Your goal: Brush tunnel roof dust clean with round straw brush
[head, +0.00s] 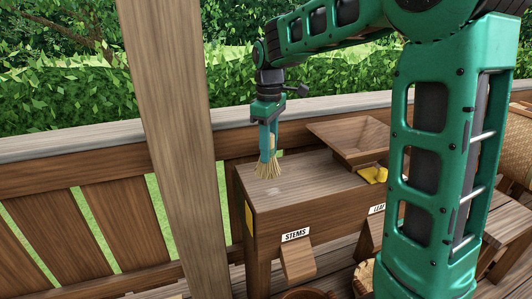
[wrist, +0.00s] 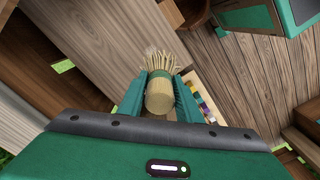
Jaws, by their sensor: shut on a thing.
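The round straw brush (head: 267,169) points bristles down at the top of the long wooden box, the tunnel roof (head: 310,178). The bristle tips are at or just above the roof; I cannot tell if they touch. My gripper (head: 268,143) is shut on the brush's handle. In the wrist view, the brush (wrist: 160,92) sits between the two green fingers of my gripper (wrist: 160,100), bristles spread away from the camera. A faint pale patch of dust (head: 273,190) shows on the roof near the bristles.
A wooden hopper (head: 346,140) stands on the box's right part, with a yellow thing (head: 373,174) beside it. A STEMS label (head: 295,234) and a chute (head: 298,262) are on the front. A wooden post (head: 175,130) rises left of the box, and a railing (head: 70,145) runs behind.

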